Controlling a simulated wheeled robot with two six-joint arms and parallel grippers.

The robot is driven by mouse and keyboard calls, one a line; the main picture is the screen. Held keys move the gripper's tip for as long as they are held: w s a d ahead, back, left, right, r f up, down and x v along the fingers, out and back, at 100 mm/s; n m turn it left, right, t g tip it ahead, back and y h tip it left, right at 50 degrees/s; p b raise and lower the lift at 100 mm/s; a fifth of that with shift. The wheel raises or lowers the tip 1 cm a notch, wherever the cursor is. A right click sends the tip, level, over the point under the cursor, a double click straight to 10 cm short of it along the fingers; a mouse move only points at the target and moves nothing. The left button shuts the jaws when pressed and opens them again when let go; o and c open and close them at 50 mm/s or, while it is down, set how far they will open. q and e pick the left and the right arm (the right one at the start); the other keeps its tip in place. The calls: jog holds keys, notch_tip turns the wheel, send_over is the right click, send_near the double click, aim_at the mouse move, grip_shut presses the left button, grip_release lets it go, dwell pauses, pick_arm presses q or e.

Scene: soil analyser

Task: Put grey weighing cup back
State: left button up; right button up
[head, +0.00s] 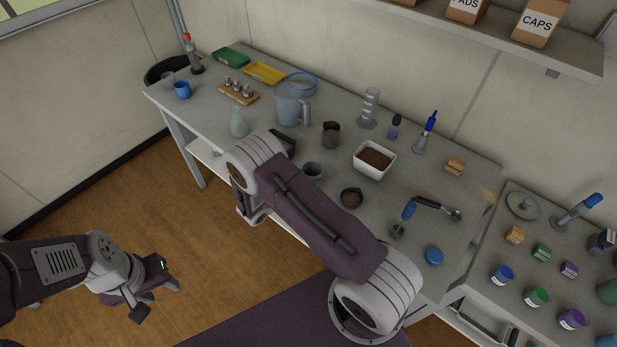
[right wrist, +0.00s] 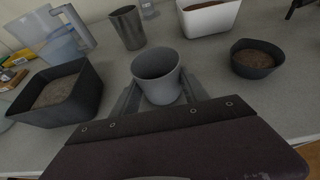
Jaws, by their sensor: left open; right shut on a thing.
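The grey weighing cup (right wrist: 158,78) is upright between the fingers of my right gripper (right wrist: 161,92) in the right wrist view; the gripper is shut on it. The cup looks empty. In the head view the cup (head: 312,171) shows beside my right arm, which hides the gripper; I cannot tell whether its base touches the table (head: 245,160). My left gripper (head: 157,299) is open and empty, over the floor left of the table.
Around the cup stand a dark square tub of soil (right wrist: 60,92), a dark grey beaker (right wrist: 127,28), a white soil tub (right wrist: 207,17) and a dark soil bowl (right wrist: 257,59). A clear jug (head: 289,108) stands further back. Bare table separates these things.

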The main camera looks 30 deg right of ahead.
jog(key=shift+s+f, duration=0.1)
jog(key=shift+f, duration=0.1)
jog(key=o, duration=1.2)
